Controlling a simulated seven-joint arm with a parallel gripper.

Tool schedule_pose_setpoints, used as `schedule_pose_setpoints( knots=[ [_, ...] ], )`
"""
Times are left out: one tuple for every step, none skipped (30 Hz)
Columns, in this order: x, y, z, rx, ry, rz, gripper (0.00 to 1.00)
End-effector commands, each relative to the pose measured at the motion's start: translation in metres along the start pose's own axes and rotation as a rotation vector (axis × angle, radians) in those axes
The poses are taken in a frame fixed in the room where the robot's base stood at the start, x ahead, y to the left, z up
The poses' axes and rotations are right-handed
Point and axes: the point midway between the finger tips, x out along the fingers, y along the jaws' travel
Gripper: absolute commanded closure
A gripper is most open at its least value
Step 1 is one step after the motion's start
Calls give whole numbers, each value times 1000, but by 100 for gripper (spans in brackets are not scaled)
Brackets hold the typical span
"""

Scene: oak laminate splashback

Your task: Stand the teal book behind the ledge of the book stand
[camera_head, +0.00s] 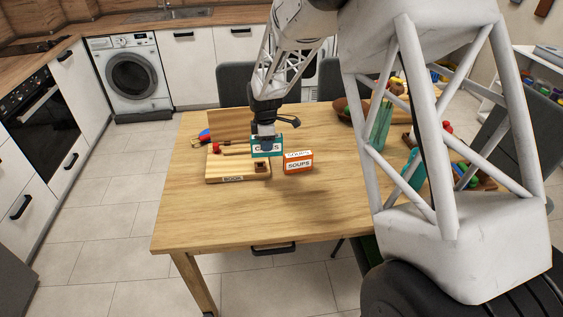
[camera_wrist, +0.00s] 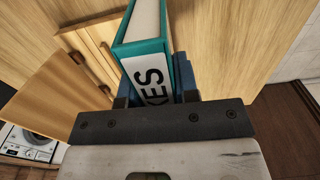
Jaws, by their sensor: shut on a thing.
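The teal book (camera_head: 259,154) has a white label whose lettering is partly covered by my gripper. My gripper (camera_head: 267,142) is shut on the book. In the wrist view the teal book (camera_wrist: 128,50) sits between the fingers (camera_wrist: 152,92), its spine label facing the camera. The wooden book stand (camera_head: 222,172) lies on the table with a small label on its front edge. In the head view the book overlaps the stand's right part; I cannot tell whether they touch. The stand's wooden parts (camera_wrist: 98,35) show left of the book in the wrist view. The ledge is partly hidden.
An orange book labelled SOUPS (camera_head: 298,162) stands on the table (camera_head: 310,215) just right of the teal book. Small red and blue items (camera_head: 205,135) lie behind the stand. A brown bowl (camera_head: 350,110) is farther right. The table's front is clear.

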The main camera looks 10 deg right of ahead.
Motion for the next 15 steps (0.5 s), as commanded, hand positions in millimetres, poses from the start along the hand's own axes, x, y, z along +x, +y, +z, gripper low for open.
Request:
schedule_pose_setpoints(
  knots=[
    [-2, 15, -9, -4, 0, 0, 99],
    [-5, 23, -14, -5, 0, 1, 99],
    [-7, 34, -21, -6, 0, 1, 99],
    [-8, 41, -25, -6, 0, 0, 99],
    [-11, 49, -30, -6, 0, 1, 99],
    [-13, 59, -36, -7, 0, 1, 99],
    [-14, 66, -42, -9, 0, 0, 99],
    [-16, 73, -47, -10, 0, 1, 99],
    [-18, 82, -53, -12, 0, 1, 99],
    [-20, 89, -58, -12, 0, 0, 99],
    [-21, 95, -62, -13, 0, 0, 99],
    [-24, 103, -68, -13, 0, 1, 99],
    [-24, 108, -72, -13, 0, 1, 99],
    [-26, 113, -76, -14, 0, 0, 99],
    [-28, 118, -80, -14, 0, 0, 99]
  ],
)
